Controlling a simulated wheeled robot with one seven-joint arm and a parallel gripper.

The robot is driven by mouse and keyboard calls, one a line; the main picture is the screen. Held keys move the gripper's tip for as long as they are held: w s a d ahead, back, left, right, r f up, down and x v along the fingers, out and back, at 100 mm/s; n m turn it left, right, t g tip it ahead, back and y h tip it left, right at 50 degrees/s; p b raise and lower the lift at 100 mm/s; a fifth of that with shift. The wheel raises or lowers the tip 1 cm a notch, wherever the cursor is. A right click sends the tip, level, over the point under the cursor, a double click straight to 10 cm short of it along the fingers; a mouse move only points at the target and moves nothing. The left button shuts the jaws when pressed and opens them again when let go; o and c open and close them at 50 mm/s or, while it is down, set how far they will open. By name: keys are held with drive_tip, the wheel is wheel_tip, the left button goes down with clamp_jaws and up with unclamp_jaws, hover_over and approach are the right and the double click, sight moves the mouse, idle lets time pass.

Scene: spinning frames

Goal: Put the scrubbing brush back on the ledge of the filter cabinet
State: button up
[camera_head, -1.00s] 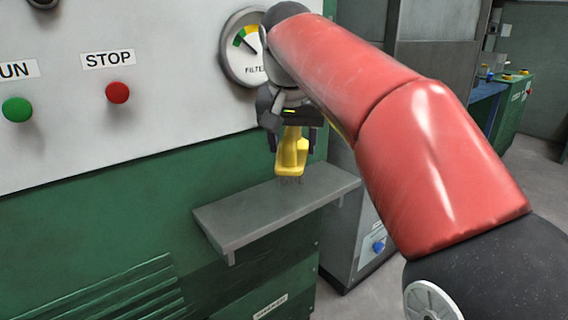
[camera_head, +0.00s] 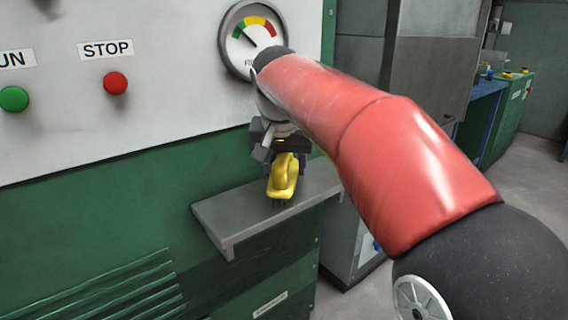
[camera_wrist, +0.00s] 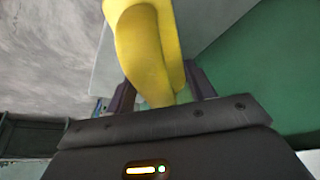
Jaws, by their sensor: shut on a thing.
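The scrubbing brush (camera_head: 284,178) is yellow with dark bristles underneath. My gripper (camera_head: 287,157) is shut on it, above and behind the brush in the head view. The brush is over the grey ledge (camera_head: 233,224) of the green and white filter cabinet, its bristles at or just above the ledge's top; I cannot tell whether they touch. In the wrist view the yellow brush (camera_wrist: 150,50) sits between the two dark fingers (camera_wrist: 162,90), with the pale ledge (camera_wrist: 205,22) beyond it.
The cabinet's panel carries a round gauge (camera_head: 247,38), a red STOP button (camera_head: 115,83) and a green button (camera_head: 14,99). The ledge's left part is bare. A grey cabinet (camera_head: 350,235) stands right of the ledge, with open floor beyond.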

drive_tip(key=shift+f, duration=0.15)
drive_tip(key=o, duration=1)
drive_tip(key=shift+c, duration=0.2)
drive_tip(key=shift+r, duration=0.4)
drive_tip(key=p+v, duration=0.2)
drive_tip(key=v, duration=0.9)
drive_tip(key=shift+s+a+r, duration=0.1)
drive_tip(key=shift+s+r, duration=0.05)
drive_tip(key=shift+r, duration=0.15)
drive_tip(key=shift+s+d+f, duration=0.15)
drive_tip(key=shift+s+d, duration=0.05)
drive_tip(key=shift+d, duration=0.05)
drive_tip(key=s+d+f+n, duration=0.1)
drive_tip(key=s+d+f, duration=0.4)
drive_tip(key=s+f, duration=0.5)
drive_tip(key=s+d+f+n+t, duration=0.1)
drive_tip(key=s+d+f, duration=0.5)
drive_tip(key=s+f, duration=0.4)
wheel_tip(320, 180, down, 4)
drive_tip(key=shift+s+d+y, duration=0.2)
drive_tip(key=shift+s+y, duration=0.05)
drive_tip(key=shift+y, duration=0.15)
